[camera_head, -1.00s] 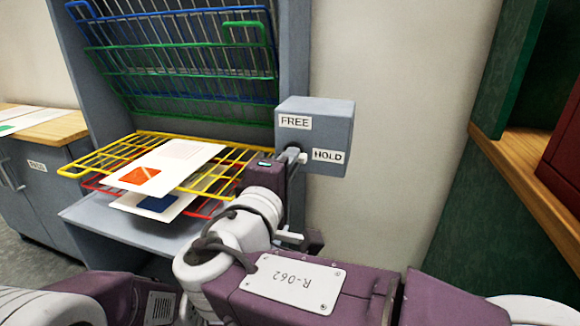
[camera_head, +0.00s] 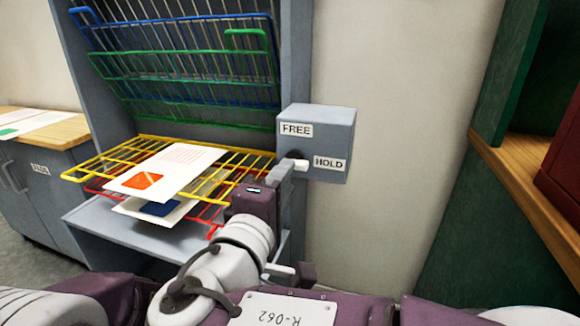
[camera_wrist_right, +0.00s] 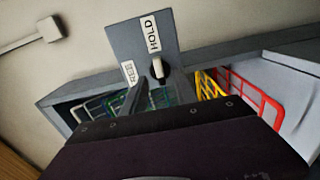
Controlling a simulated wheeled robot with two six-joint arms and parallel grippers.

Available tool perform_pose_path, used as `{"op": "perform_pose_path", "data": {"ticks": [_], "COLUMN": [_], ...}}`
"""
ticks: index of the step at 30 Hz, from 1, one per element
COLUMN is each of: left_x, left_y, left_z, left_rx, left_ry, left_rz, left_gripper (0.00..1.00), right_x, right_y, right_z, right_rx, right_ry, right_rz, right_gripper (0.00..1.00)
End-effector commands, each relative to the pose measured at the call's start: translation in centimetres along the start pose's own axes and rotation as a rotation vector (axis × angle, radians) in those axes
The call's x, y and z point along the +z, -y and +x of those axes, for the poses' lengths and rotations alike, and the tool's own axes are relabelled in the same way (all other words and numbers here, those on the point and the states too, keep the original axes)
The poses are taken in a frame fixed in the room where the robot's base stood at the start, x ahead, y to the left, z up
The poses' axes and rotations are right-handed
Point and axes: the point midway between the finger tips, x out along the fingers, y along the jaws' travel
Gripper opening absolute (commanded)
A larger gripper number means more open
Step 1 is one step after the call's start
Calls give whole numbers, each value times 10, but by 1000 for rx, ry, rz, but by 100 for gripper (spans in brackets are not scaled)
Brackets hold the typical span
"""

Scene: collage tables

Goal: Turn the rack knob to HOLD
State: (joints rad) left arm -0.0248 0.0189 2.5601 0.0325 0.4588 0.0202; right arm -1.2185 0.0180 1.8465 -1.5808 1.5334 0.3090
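The rack knob (camera_head: 300,165) is a small pale pointer on the grey control box (camera_head: 329,118), beside the rack frame. In the head view it points right, toward the HOLD label (camera_head: 329,163). The FREE label (camera_head: 296,130) is above it. In the right wrist view the knob (camera_wrist_right: 158,68) has its end toward the HOLD label (camera_wrist_right: 151,34). My right gripper (camera_head: 280,174) is just left of and below the knob, with grey finger parts pointing at the box. Its finger (camera_wrist_right: 136,96) shows beside the knob, seemingly not around it. The finger gap is hidden. My left gripper is out of view.
The yellow rack shelf (camera_head: 99,166) holds a print (camera_head: 180,162) close left of my right gripper. A lower red shelf holds another print (camera_head: 135,208). Green and blue shelves (camera_head: 170,60) are tilted up. Bare wall lies right of the box.

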Motion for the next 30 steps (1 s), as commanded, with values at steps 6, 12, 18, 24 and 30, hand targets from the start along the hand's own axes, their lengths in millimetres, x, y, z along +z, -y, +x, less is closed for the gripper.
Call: {"op": "perform_pose_path", "data": {"ticks": [6, 12, 18, 24, 30], "left_x": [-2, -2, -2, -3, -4], "left_y": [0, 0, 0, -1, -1], "left_z": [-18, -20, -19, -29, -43], "left_rx": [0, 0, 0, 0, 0], "left_ry": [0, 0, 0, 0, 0], "left_rz": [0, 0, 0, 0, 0], "left_gripper": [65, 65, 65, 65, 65], "right_x": [-2, 0, 0, 55, 205], "right_y": [-3, 0, 0, -11, 49], "right_z": [-42, -52, -51, 10, 72], "right_rx": [0, 0, 0, 4, -223], "right_ry": [-5, 0, 2, 234, 693], "right_rz": [-2, 0, 0, -2, -81], "right_gripper": [35, 35, 35, 35, 35]}}
